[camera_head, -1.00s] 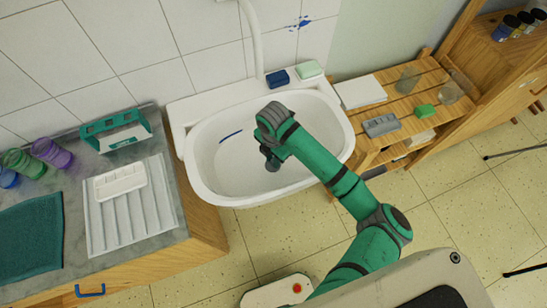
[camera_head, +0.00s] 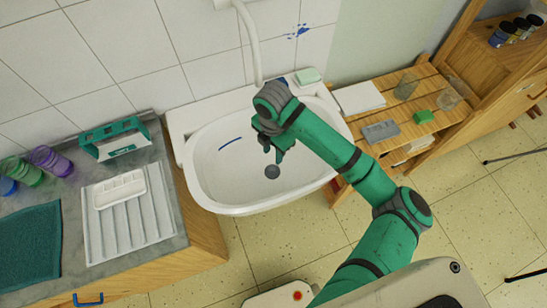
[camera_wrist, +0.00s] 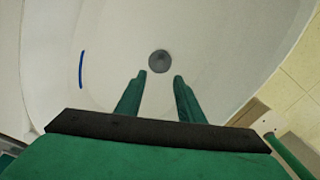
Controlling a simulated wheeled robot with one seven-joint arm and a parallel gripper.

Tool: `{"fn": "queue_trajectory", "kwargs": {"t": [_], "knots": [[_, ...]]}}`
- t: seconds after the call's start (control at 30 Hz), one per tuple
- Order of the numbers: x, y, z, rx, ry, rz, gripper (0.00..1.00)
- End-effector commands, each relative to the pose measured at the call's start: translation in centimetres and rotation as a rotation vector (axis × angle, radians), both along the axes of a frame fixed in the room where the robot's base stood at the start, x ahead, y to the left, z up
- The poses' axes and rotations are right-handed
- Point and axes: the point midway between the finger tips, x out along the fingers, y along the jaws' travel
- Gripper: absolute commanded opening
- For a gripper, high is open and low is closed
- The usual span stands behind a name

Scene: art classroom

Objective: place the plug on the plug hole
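A dark grey round disc (camera_head: 272,171) lies on the bottom of the white sink (camera_head: 205,165). It looks like the plug, and it also shows in the wrist view (camera_wrist: 159,62). No separate plug hole shows; whether one lies under the disc is hidden. My gripper (camera_head: 279,153) is inside the basin, just behind the disc in the head view and apart from it. In the wrist view its two green fingers (camera_wrist: 160,76) are spread with nothing between them, and the disc lies beyond the tips.
A blue curved mark (camera_head: 230,143) is on the basin's left inside. A pale green soap (camera_head: 308,75) sits on the sink's back ledge. A counter with a drying tray (camera_head: 140,232) stands left, and a wooden shelf (camera_head: 401,148) right.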

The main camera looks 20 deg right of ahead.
Motion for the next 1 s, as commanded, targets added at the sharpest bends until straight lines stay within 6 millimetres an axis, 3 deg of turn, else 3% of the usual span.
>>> {"fn": "queue_trajectory", "kwargs": {"t": [0.1, 0.3, 0.87, 1.0], "knots": [[0.1, 0.2, 1.4, -0.002, -0.001, 0.006, 0.35], [0.1, 0.2, 2.4, 0.000, 0.000, 0.005, 0.35], [0.0, -0.2, 2.3, -0.001, -0.004, -0.008, 0.35], [0.2, -1.6, 1.4, 0.004, -0.057, -0.093, 0.35]]}}
